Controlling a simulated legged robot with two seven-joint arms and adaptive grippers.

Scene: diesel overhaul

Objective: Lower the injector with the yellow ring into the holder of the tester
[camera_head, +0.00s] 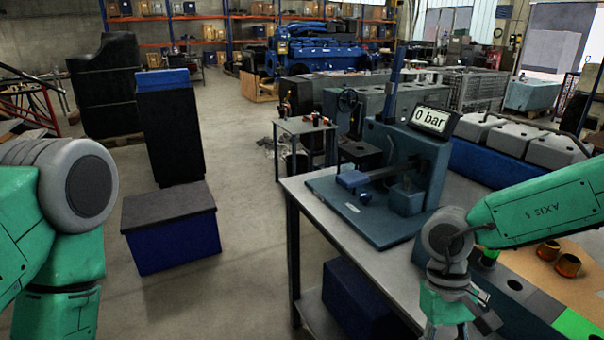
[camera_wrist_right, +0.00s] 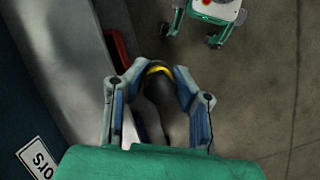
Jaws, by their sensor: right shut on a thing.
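The injector (camera_wrist_right: 158,92) is dark with a yellow ring (camera_wrist_right: 158,69) near its visible end. It sits between the fingers of my right gripper (camera_wrist_right: 160,74), which is shut on it. In the head view my right gripper (camera_head: 458,322) is low at the lower right, over the front of the bench and apart from the tester; the injector cannot be made out there. The tester (camera_head: 362,222) stands on the bench with a blue base, an upright column and a display (camera_head: 431,120) reading 0 bar. I cannot tell its holder for certain. My left gripper is out of view.
The grey bench (camera_head: 309,205) has a clear strip left of the tester. Two orange-brown cups (camera_head: 568,265) stand on a tan surface at the right. A blue box (camera_head: 172,240) is on the floor at left. A red item (camera_wrist_right: 117,50) lies near the gripper in the wrist view.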

